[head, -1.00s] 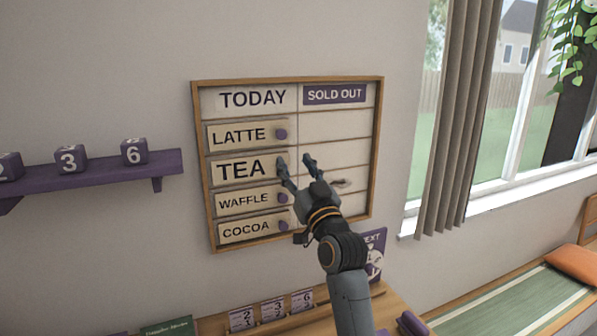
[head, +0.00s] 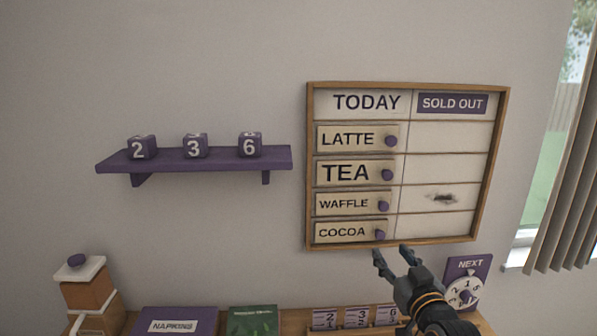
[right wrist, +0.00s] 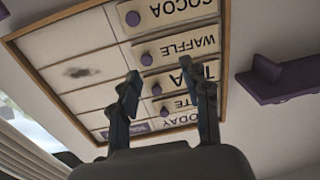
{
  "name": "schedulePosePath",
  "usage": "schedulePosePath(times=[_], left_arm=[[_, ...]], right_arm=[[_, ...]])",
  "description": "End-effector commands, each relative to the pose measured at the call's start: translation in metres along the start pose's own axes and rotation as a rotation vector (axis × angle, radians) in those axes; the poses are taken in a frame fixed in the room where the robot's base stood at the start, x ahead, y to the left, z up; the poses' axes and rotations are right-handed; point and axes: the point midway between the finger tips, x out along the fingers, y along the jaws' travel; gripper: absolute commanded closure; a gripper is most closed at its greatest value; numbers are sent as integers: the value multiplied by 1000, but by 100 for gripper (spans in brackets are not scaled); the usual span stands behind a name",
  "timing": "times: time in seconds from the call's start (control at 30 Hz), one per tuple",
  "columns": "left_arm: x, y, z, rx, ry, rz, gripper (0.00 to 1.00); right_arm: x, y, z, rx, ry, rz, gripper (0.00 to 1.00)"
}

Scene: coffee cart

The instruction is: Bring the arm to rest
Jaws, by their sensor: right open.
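My right gripper (head: 391,256) is open and empty in the head view, just below the bottom edge of the wooden menu board (head: 308,170). In the right wrist view its two fingers (right wrist: 168,95) stand apart with nothing between them, and the board shows upside down behind them. On the board, the LATTE (head: 347,138), TEA (head: 345,173), WAFFLE (head: 343,204) and COCOA (head: 341,232) plates all sit in the left column under TODAY, each with a purple knob. The SOLD OUT column (head: 440,140) holds no plates and has a dark smudge in the WAFFLE row. My left gripper is not in view.
A purple shelf (head: 200,160) with number cubes 2, 3 and 6 is on the wall left of the board. Below are a napkins box (head: 175,322), a green book (head: 253,321), number cards (head: 357,317) and a NEXT dial (head: 468,283). A curtain (head: 570,220) hangs at right.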

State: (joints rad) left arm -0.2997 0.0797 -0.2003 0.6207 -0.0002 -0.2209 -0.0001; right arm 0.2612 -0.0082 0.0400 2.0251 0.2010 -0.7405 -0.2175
Motion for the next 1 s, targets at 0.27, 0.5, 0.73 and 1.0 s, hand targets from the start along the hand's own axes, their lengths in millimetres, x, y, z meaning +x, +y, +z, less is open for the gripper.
schedulePosePath(times=[0.27,0.5,0.73,1.0], left_arm=[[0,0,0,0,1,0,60],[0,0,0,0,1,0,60],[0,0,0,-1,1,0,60],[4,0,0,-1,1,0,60]], right_arm=[[-125,-34,176,-22,-551,-58,53],[-239,-50,251,-26,-907,-71,53],[-320,-56,279,-28,-1130,-70,53],[-356,-61,322,-31,-1266,-68,53]])
